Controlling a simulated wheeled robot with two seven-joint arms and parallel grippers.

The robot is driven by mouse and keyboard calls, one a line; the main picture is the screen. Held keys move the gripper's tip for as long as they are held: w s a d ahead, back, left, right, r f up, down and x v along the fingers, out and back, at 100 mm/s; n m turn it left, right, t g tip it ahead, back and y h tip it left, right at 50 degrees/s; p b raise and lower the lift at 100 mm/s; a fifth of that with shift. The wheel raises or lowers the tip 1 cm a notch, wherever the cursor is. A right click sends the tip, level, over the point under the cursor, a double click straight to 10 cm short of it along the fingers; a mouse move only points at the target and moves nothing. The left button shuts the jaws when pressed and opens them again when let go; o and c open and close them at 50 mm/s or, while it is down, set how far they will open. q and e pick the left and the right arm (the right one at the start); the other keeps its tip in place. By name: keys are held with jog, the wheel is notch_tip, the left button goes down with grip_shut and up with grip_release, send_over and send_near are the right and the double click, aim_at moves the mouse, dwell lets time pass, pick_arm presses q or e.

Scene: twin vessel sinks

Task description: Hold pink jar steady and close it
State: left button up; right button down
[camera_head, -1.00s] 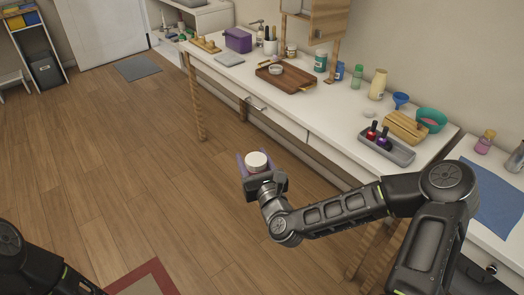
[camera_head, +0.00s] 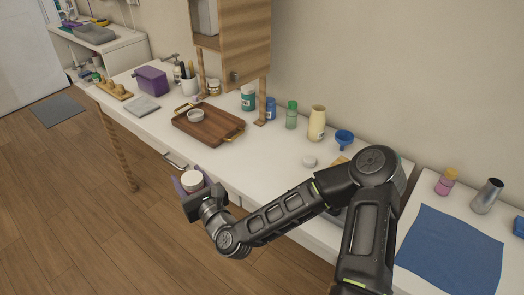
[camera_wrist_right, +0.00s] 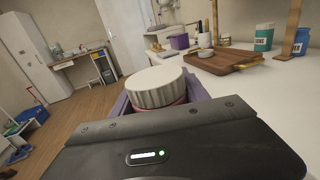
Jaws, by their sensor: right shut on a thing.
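My right gripper (camera_head: 190,192) is shut on the pink jar and holds it upright, just off the front edge of the counter near a drawer handle. The jar's wide cream lid (camera_head: 192,180) shows on top. In the right wrist view the ribbed lid (camera_wrist_right: 155,86) sits on the jar, with a thin strip of pink body (camera_wrist_right: 172,109) below it, between the purple fingers. The rest of the jar is hidden by the gripper. I cannot tell how tightly the lid is seated. My left gripper is not in view.
The white counter (camera_head: 255,165) carries a wooden tray (camera_head: 208,125), a purple box (camera_head: 151,81), several bottles, a blue funnel (camera_head: 344,137) and a small white disc (camera_head: 309,161). A wooden cabinet (camera_head: 245,45) stands over the back. A blue cloth (camera_head: 452,250) lies at right. Open floor is left.

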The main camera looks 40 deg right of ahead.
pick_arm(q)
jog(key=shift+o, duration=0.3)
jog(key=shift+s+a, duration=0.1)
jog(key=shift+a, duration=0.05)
pick_arm(e)
jog(key=shift+s+a+r, duration=0.1)
jog(key=shift+a+r, duration=0.05)
